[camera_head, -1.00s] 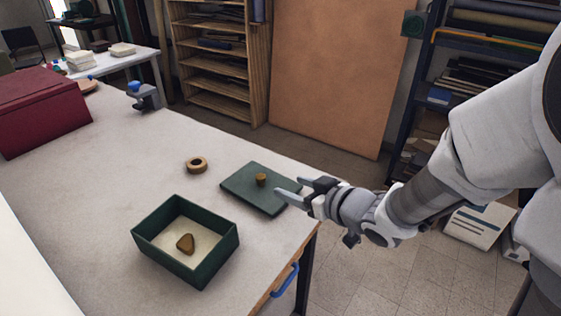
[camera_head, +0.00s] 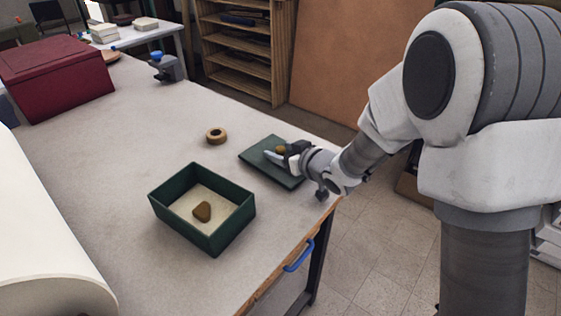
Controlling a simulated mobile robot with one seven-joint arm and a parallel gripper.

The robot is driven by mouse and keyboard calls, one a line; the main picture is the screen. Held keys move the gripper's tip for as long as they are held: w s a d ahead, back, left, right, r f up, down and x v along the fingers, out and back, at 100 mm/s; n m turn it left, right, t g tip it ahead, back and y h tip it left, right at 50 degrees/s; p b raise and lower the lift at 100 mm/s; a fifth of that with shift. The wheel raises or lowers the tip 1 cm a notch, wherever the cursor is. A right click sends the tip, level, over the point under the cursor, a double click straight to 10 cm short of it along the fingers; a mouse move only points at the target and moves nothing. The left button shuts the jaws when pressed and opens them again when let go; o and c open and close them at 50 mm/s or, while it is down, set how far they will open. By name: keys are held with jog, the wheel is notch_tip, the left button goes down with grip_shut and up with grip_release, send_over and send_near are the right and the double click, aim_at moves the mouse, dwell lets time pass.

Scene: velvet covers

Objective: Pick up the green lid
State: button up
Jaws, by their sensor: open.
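The green lid (camera_head: 257,156) lies flat on the table, right of the open green box, with a small brass-coloured knob (camera_head: 281,150) on top. My gripper (camera_head: 276,154) is open over the lid, its fingers at the knob. One finger shows on the near side of the knob; the other is partly hidden, so I cannot tell whether they touch it. The green box (camera_head: 233,219) stands open with a brown, rounded triangular piece (camera_head: 202,212) on its pale floor.
A roll of tan tape (camera_head: 216,136) lies behind the box. A dark red box (camera_head: 55,75) and a blue-topped clamp (camera_head: 165,68) are farther back on the table (camera_head: 120,150). A cream roll (camera_head: 45,240) is at the near left. The table's right edge is close to the lid.

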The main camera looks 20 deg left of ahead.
jog(key=shift+w+a+f, duration=0.1)
jog(key=shift+w+a, duration=0.05)
jog(key=shift+a, duration=0.05)
grip_shut()
dwell(0.5)
